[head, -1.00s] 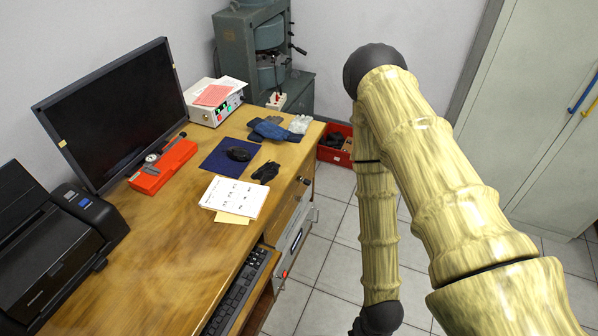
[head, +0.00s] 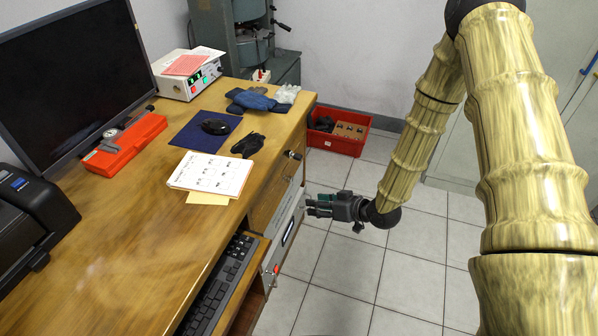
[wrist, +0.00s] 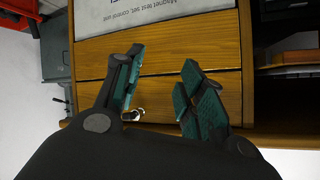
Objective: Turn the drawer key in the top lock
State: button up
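The drawer key (head: 292,155) sticks out from the top drawer's lock, just under the desk edge, in the head view. In the wrist view a small shiny metal piece, apparently the key (wrist: 133,115), shows low between the fingers, close to the left one. My gripper (head: 312,206) is in front of the drawer fronts, lower than the key and apart from it. In the wrist view my gripper (wrist: 162,60) has its teal-padded fingers spread with nothing held. The wooden drawer front (wrist: 160,90) lies behind them. The lock face is too small to make out.
The wooden desk (head: 130,220) carries a monitor, papers (head: 212,173), a mouse and a red case. A red bin (head: 340,140) stands on the floor beyond. The tiled floor right of the drawers is clear.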

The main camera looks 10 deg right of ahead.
jog(key=w+d+r+n+t+y+b, duration=0.2)
jog(key=w+d+n+y+b, duration=0.1)
jog(key=w+b, duration=0.3)
jog(key=n+g+y+b, duration=0.1)
jog(key=n+y+b, duration=0.3)
jog(key=b, duration=0.2)
send_near(294, 156)
jog(key=w+f+b+x, duration=0.1)
jog(key=b+x, duration=0.2)
jog(key=x, duration=0.4)
jog(key=shift+d, duration=0.35)
jog(key=shift+s, duration=0.15)
jog(key=c, duration=0.8)
